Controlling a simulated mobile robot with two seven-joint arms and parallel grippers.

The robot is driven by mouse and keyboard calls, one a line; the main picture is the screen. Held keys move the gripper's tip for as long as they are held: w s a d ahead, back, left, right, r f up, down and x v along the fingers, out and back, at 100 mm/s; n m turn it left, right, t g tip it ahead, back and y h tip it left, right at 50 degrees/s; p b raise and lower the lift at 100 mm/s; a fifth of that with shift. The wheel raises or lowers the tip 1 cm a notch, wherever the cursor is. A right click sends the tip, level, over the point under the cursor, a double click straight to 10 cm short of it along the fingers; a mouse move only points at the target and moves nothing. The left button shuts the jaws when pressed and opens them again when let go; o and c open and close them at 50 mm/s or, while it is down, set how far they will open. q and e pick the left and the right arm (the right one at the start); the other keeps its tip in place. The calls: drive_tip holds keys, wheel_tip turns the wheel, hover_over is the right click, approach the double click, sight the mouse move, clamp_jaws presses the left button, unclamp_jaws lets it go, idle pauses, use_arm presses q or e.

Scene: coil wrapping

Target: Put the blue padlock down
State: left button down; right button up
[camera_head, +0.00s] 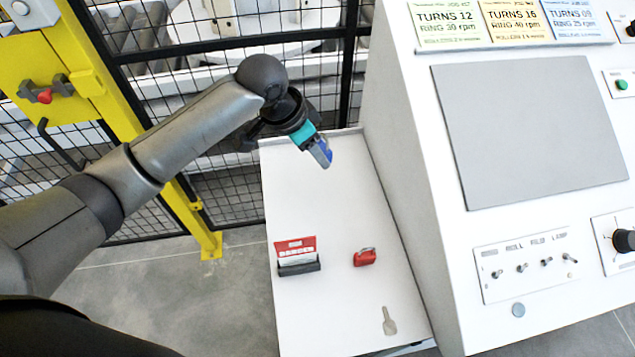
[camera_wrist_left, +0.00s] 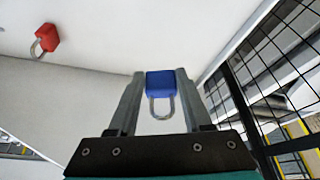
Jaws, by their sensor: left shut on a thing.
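The blue padlock (camera_wrist_left: 160,84) is between the two fingers of my left gripper (camera_wrist_left: 160,90), with its silver shackle pointing back toward the gripper's body in the left wrist view. In the head view my left gripper (camera_head: 319,152) is over the far end of the white side table (camera_head: 335,190), and the blue of the padlock (camera_head: 325,153) shows at its tip. The gap between padlock and table top cannot be told exactly. My right gripper does not show.
A red padlock (camera_head: 364,257) lies on the table, also in the left wrist view (camera_wrist_left: 49,38). A red tag in a dark holder (camera_head: 297,256) and a key (camera_head: 389,321) are there too. The white console (camera_head: 400,130) rises at right; black mesh fence (camera_head: 345,60) stands behind.

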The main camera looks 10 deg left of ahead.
use_arm(q)
hover_over(321, 186)
drive_tip(key=s+a, duration=0.1)
wheel_tip(321, 186, down, 5)
drive_tip(key=shift+s+f+b, duration=0.1)
drive_tip(key=shift+f+b, duration=0.05)
drive_tip(key=shift+b, duration=0.15)
wheel_tip(321, 186, down, 4)
drive_tip(key=shift+f+b, duration=0.2)
drive_tip(key=shift+b, duration=0.15)
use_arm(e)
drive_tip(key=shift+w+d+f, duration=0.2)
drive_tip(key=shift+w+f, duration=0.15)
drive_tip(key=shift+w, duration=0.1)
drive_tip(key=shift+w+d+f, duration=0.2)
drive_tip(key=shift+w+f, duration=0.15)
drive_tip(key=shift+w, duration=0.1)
use_arm(q)
drive_tip(key=shift+c, duration=1.7)
unclamp_jaws()
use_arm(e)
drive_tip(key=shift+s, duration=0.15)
use_arm(q)
drive_tip(key=p+v, duration=0.2)
drive_tip(key=v, duration=1)
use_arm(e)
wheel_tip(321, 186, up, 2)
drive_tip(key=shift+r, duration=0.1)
